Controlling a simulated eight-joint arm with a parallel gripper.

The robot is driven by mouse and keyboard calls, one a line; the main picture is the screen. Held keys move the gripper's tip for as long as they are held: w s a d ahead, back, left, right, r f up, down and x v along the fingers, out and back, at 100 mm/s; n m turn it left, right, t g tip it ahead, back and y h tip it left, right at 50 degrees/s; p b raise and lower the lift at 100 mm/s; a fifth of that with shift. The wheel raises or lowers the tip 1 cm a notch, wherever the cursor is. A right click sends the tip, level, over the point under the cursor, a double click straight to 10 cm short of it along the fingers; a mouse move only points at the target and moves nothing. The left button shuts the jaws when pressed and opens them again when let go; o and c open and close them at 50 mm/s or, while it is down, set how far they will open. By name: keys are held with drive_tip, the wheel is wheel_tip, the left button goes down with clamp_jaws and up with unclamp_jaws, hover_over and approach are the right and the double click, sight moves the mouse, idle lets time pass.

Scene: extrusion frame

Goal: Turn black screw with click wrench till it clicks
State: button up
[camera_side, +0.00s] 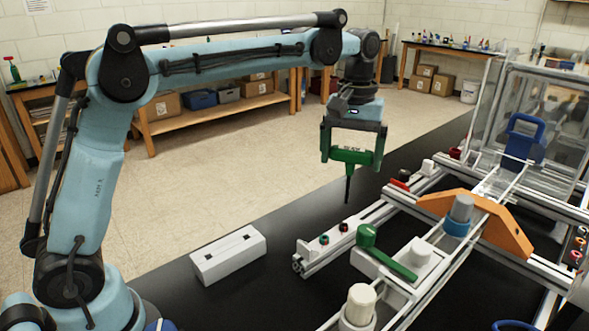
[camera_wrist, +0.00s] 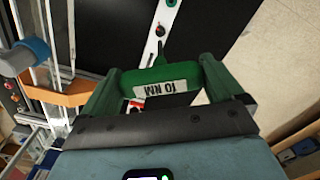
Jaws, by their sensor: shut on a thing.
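My gripper (camera_side: 352,150) is shut on the green click wrench (camera_side: 351,157), a T-handle with a thin black shaft pointing straight down. A small dark screw (camera_side: 343,227), apparently the black screw, sits on the near aluminium rail. The shaft tip hangs above and slightly right of it, apart from it in the side view. The screws' exact colours are hard to tell.
A white block with dark slots (camera_side: 229,255) stands left of the rail. A green-handled part (camera_side: 385,252) lies right of the screws. An orange bracket (camera_side: 478,222) and a grey-blue cylinder (camera_side: 460,212) stand farther right. The black table (camera_side: 275,238) is clear between block and rail.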

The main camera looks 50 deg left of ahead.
sight(347, 195)
drive_tip(key=shift+f, duration=0.15)
drive_tip(key=shift+f, duration=2.75)
drive_tip(key=shift+f, duration=0.6)
drive_tip(key=shift+m, duration=0.7)
drive_tip(key=shift+m, duration=0.8)
